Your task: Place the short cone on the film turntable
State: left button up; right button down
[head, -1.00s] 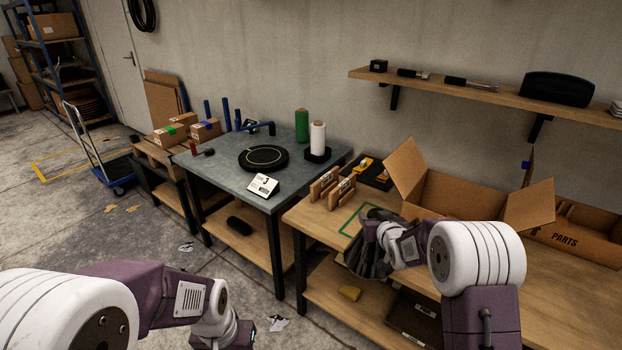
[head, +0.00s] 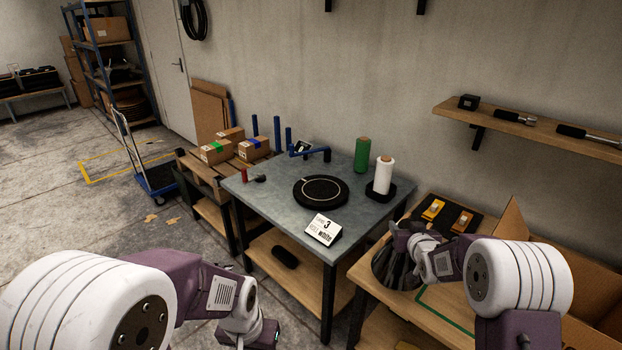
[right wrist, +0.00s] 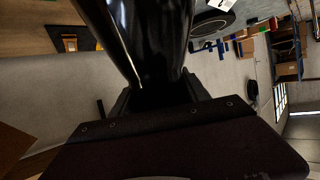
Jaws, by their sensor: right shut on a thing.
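The film turntable (head: 311,203) is a black disc with a pale ring, lying on the grey-topped table. My right gripper (head: 412,246) is shut on a dark, cone-like thing (head: 388,268), taken to be the short cone. It hangs over the left end of the wooden bench, right of and nearer than the turntable, apart from it. In the right wrist view the held cone (right wrist: 145,40) is glossy black between the jaws; its far end is cut off. My left gripper (head: 262,334) is low at the front; its fingers are not clearly shown.
On the grey table (head: 278,213), a green roll (head: 362,155) and a white roll (head: 384,175) stand behind the turntable. A card reading 3 (head: 323,229) stands at its front. A blue-handled tool (head: 308,151) lies behind. Boxes (head: 216,151) sit to the left.

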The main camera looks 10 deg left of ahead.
aim_at(321, 189)
jog(key=i+j+z, duration=0.1)
jog(key=i+j, duration=0.15)
jog(key=i+j+z, duration=0.1)
jog(key=i+j, duration=0.15)
jog(key=j, duration=0.2)
jog(key=i+j+z, duration=0.1)
jog(key=i+j, duration=0.15)
jog(key=j, duration=0.15)
jog(key=i+j+z, duration=0.3)
jog(key=j, duration=0.25)
jog(key=i+j+z, duration=0.15)
jog(key=k+j, duration=0.05)
jog(key=j, duration=0.05)
